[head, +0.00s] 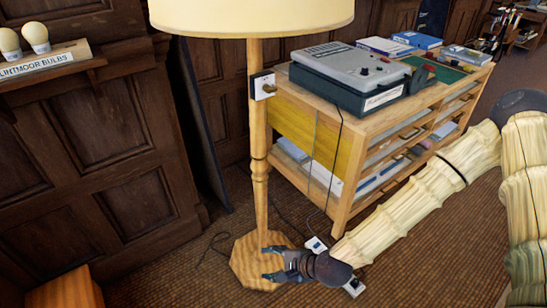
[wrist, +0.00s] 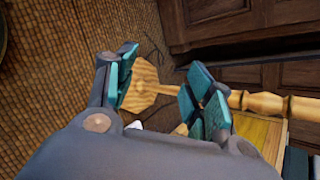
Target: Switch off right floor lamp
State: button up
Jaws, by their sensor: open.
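The floor lamp has a cream shade (head: 250,14), a turned wooden pole (head: 259,165) and an octagonal wooden base (head: 250,258). A small white switch box with a brass-coloured knob (head: 264,87) is fixed to the pole below the shade. My gripper (head: 271,262) is open and empty, low in front of the lamp base and well below the switch box. In the wrist view, my gripper (wrist: 165,95) has its fingers spread, with the lamp's wooden base (wrist: 145,90) and pole (wrist: 262,102) beyond them. The switch box is not clearly visible there.
A wooden cabinet (head: 350,195) with shelves stands right of the pole, bearing a grey machine (head: 350,72) and books (head: 417,40). A bulb shelf (head: 50,72) is at left. Cables and a white plug block (head: 316,244) lie on the brown carpet. A wooden box (head: 65,290) sits at lower left.

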jog(key=w+r+m+t+y, duration=0.1)
jog(key=w+r+m+t, duration=0.15)
jog(key=w+r, duration=0.45)
jog(key=m+t+y+p, duration=0.2)
jog(key=m+t+p, duration=0.2)
jog(key=m+t, duration=0.5)
send_near(273, 90)
jog(key=shift+w+a+r+m+g+p, duration=0.35)
jog(key=shift+w+a, duration=0.5)
jog(key=shift+w, duration=0.5)
jog(key=shift+w+a+r+m+g+p, duration=0.3)
jog(key=shift+w+a+g, duration=0.2)
jog(key=shift+w+a, duration=0.6)
jog(key=shift+w+a+r+m+g+p, duration=0.2)
jog(key=shift+w+a+m+g+p, duration=0.25)
jog(key=shift+w, duration=1.15)
jog(key=shift+r, duration=0.1)
grip_shut()
